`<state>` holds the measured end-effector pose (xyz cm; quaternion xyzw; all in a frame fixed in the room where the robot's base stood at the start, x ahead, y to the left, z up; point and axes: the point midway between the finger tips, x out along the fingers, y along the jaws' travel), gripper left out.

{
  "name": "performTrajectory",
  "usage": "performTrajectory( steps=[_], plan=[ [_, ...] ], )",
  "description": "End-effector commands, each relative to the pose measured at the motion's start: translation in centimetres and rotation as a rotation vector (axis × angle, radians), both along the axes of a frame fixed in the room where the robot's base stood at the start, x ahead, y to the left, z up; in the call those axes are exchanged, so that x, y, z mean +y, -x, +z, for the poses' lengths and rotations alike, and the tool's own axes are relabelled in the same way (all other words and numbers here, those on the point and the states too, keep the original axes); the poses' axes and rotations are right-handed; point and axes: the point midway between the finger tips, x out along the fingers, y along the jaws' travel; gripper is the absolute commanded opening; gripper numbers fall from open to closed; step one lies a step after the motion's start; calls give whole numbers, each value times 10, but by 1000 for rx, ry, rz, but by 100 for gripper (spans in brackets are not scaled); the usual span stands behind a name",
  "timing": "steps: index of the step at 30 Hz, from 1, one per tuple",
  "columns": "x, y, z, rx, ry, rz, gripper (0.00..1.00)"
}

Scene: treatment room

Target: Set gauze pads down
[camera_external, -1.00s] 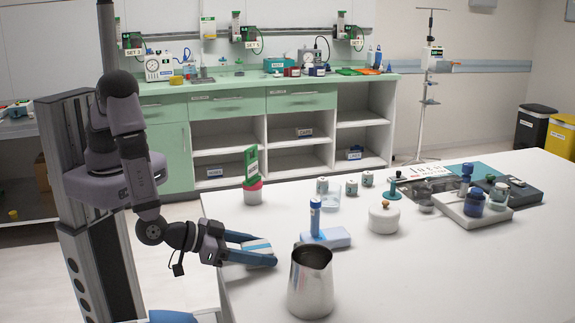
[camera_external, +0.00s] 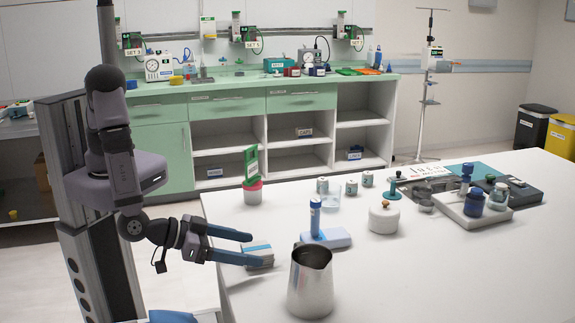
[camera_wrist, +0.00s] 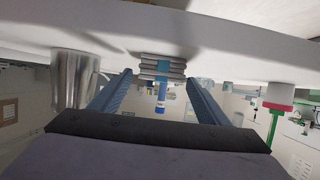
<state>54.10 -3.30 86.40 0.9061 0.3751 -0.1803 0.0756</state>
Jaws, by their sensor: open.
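My gripper (camera_external: 250,249) is open and empty, drawn back to the left of the stack. In the external view the near finger's tip lies close to the stack; I cannot tell whether it touches. Both blue fingers show in the wrist view (camera_wrist: 160,75), spread apart.
A steel jug (camera_external: 310,283) stands right and in front of the pads. A blue-topped device (camera_external: 327,238) stands behind them to the right. A red and white pot with a green card (camera_external: 252,190) stands farther back. The front right of the table (camera_external: 440,275) is clear.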

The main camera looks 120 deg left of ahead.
Motion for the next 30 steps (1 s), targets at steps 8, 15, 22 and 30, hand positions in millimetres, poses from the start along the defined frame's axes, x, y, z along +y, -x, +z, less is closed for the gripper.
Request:
performTrajectory(
  steps=[8, 15, 22, 30],
  plan=[
    [-34, 32, 19, -2, 0, -4, 70],
    [-49, 49, 29, -1, 0, -1, 70],
    [-53, 53, 31, 0, 0, -1, 70],
    [-61, 25, 32, 8, 127, -122, 70]
  ],
)
